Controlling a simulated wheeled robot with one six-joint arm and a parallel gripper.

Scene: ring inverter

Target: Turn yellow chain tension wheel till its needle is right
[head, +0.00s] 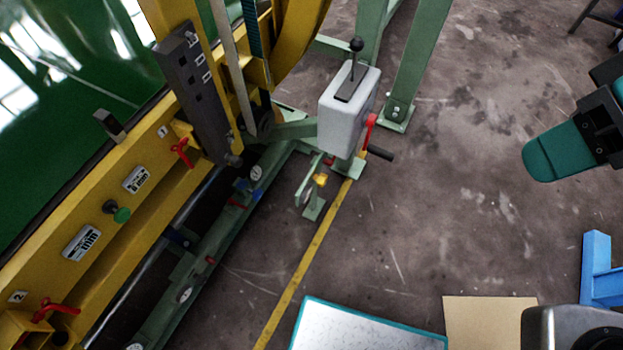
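A small yellow part (320,180), which may be the yellow chain tension wheel, sits low on the green frame below the grey control box. A thin round rim shows just left of it. The dials are too small for me to read a needle, and I cannot tell which one belongs to the wheel.
A grey box (348,108) with a black lever and red handle stands above the yellow part. The yellow machine beam (100,215) fills the left. A white, teal-edged panel (365,328), a brown sheet (490,325) and a blue stand (597,270) are lower right. The middle floor is clear.

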